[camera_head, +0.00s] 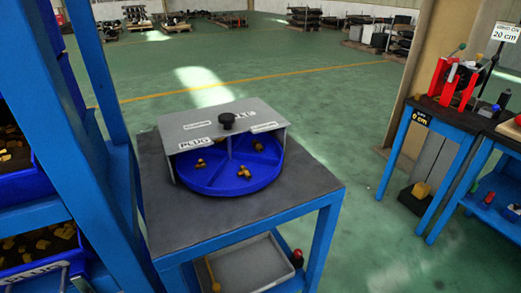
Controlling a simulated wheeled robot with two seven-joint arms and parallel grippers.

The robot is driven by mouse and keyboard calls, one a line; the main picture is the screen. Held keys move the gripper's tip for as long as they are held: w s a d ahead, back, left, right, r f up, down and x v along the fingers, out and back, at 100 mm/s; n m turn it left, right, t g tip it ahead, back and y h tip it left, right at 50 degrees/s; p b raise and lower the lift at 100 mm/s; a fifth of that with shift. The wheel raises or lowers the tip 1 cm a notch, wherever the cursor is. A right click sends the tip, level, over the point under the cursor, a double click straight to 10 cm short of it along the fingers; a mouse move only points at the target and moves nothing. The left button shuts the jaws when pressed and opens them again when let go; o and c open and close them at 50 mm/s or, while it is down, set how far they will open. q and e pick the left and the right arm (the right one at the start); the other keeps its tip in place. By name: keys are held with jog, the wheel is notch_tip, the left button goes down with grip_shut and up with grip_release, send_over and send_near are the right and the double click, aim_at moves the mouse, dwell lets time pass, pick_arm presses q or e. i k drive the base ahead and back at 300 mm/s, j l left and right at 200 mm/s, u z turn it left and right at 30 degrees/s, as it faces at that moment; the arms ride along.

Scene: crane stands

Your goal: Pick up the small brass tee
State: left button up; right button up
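A round blue tray (222,188) with divided compartments sits on a dark-topped table, partly under a grey cover (205,122) with a black knob. One small brass fitting (201,164) lies in the front left compartment. Another brass piece or cluster (244,172) lies in the front right compartment. More brass (258,146) shows at the right, near the cover's edge. They are too small to tell which is the small tee. The rear of the tray is hidden by the cover. Neither of my grippers is in view.
A blue shelf post (98,170) and bins with brass parts (35,245) stand close on the left. A grey bin (250,265) is on the table's lower shelf. Blue workbenches (450,122) stand at the right. Green floor between is open.

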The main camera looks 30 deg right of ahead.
aim_at(244, 171)
jog(key=l+u, duration=0.3)
jog(key=l, duration=0.95)
